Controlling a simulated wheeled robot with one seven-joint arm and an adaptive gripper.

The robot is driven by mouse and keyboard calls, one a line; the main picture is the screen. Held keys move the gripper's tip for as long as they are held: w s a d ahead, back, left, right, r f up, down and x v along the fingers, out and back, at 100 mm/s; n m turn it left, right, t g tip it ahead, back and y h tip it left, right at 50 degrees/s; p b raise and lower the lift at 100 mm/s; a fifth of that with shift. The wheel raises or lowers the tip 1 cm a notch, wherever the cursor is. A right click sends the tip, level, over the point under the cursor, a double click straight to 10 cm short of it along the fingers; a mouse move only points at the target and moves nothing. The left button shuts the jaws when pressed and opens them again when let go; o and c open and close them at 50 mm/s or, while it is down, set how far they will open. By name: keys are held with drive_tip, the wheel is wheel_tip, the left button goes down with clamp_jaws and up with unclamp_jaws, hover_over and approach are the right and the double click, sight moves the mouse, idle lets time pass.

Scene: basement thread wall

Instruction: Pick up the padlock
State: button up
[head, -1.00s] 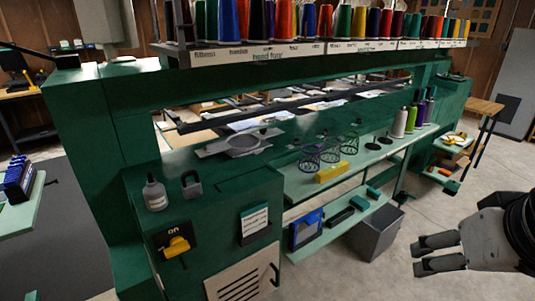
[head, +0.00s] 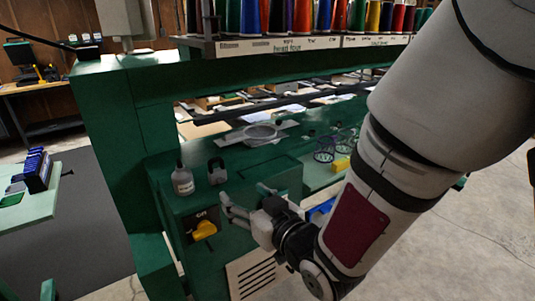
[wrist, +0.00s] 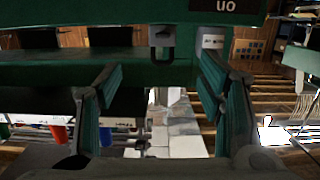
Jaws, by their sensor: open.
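The grey padlock (head: 217,173) stands upright, shackle up, on the green machine's ledge in the head view. The small bottle stands just left of it. In the wrist view, which looks upside down, the padlock (wrist: 162,38) is near the top middle, shackle pointing down. My gripper (head: 228,206) is in front of and a little below the padlock in the head view, apart from it. Its two fingers (wrist: 161,78) are spread and empty in the wrist view, one on each side of the padlock's line.
A pale bottle (head: 183,181) stands close beside the padlock. A yellow switch (head: 204,230) sticks out of the front panel below. The thread rack (head: 270,45) overhangs the rear. A yellow block (head: 341,164) lies on the shelf to the right.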

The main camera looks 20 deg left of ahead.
sight(219, 174)
drive_tip(key=x, duration=0.7)
drive_tip(key=p+x, duration=0.1)
drive_tip(key=x, duration=0.5)
drive_tip(key=shift+w+a+r, duration=0.1)
drive_tip(key=shift+a+r, duration=0.05)
drive_tip(key=shift+a, duration=0.35)
drive_tip(key=c, duration=1.3)
